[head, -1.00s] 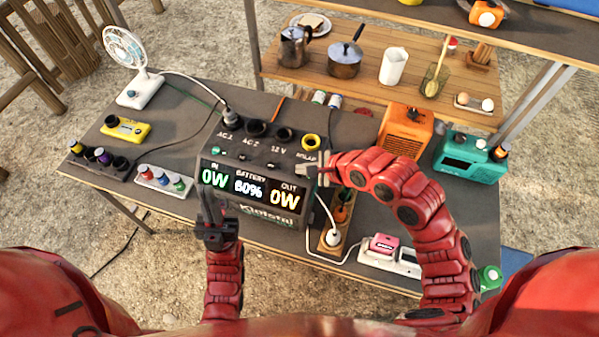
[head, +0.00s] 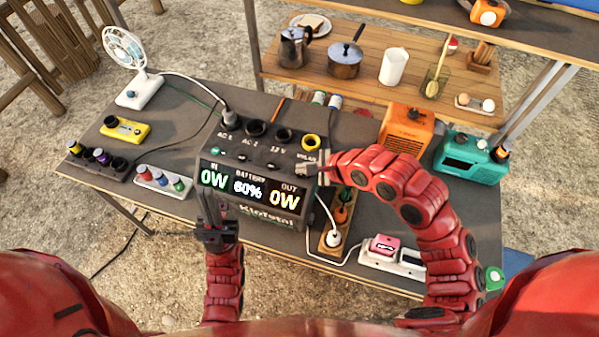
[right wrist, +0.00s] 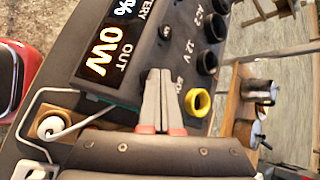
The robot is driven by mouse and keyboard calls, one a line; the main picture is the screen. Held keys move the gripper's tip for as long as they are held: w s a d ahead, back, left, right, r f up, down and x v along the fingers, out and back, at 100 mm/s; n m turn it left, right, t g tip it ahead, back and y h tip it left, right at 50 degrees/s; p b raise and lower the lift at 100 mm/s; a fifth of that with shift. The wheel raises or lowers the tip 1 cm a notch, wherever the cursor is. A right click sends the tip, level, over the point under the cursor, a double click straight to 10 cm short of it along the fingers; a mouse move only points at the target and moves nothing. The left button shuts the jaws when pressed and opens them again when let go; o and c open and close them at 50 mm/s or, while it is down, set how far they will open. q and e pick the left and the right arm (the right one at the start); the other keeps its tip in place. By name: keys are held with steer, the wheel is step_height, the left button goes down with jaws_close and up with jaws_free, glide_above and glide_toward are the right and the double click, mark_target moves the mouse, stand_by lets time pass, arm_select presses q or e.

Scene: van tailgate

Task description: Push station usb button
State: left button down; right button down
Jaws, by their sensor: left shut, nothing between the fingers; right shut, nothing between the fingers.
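The power station (head: 258,215) stands on the dark table, its lit front display reading IN 0W, BATTERY 60%, OUT 0W. Along its top are labelled sockets, with small buttons in front; one at the left glows green (head: 216,150). I cannot make out which is the usb button. My right gripper (head: 305,169) is shut and empty at the station's top right edge. In the right wrist view its closed fingertips (right wrist: 160,72) are over the top, beside the yellow-ringed socket (right wrist: 198,102), and hide what lies under them. My left gripper (head: 208,196) is shut and empty at the station's front left.
A white plug sits in the AC 1 socket (head: 229,117). A wooden power strip (head: 337,222) with a plug stands close to the station's right. A fan (head: 135,75), an orange box (head: 404,128) and a teal radio (head: 468,157) stand around it.

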mark_target(304, 176)
steer(key=shift+r, duration=0.2)
step_height(304, 176, up, 6)
steer(key=shift+p, duration=0.35)
stand_by(0.3)
stand_by(0.4)
